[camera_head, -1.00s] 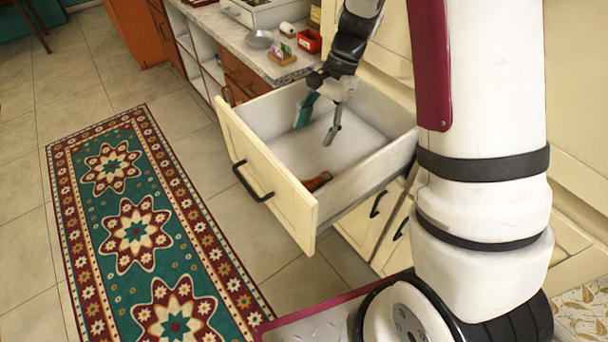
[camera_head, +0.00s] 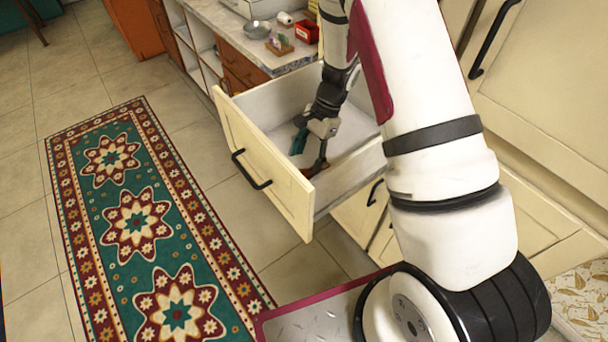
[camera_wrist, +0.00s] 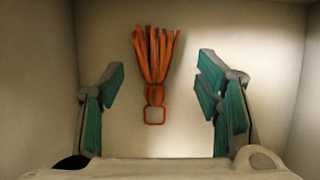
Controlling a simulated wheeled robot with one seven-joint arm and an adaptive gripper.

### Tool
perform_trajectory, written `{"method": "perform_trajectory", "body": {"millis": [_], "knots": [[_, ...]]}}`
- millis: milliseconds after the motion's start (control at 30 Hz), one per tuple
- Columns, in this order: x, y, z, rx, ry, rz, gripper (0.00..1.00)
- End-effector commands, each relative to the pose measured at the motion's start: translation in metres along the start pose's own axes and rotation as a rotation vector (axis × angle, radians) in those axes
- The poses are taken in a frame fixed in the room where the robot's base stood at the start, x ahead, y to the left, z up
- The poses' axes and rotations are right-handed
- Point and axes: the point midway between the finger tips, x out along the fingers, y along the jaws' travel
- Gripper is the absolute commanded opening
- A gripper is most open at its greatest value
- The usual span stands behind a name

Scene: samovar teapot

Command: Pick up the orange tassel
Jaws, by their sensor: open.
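The orange tassel (camera_wrist: 155,60) lies on the drawer floor in the wrist view. Its strands point to the top of the picture and a small square loop is at the bottom. My gripper (camera_wrist: 160,70) is open, with one teal-padded finger to the left and one to the right of the tassel, both apart from it. In the head view my gripper (camera_head: 308,157) is down inside the open drawer (camera_head: 262,165). There the tassel is mostly hidden behind the gripper and drawer front, with only a reddish bit showing.
The drawer walls surround my gripper, with the front panel on the left. A patterned rug (camera_head: 140,215) lies on the floor at left.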

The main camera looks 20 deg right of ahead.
Motion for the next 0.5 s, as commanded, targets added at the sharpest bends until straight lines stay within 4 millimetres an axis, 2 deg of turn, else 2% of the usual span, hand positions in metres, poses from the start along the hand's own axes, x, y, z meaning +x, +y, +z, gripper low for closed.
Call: {"method": "perform_trajectory", "body": {"millis": [300,500], "knots": [[0.041,0.008,0.001,0.0,-0.001,0.002,0.58],[0.05,0.007,0.001,-0.001,0.0,0.0,0.58]]}}
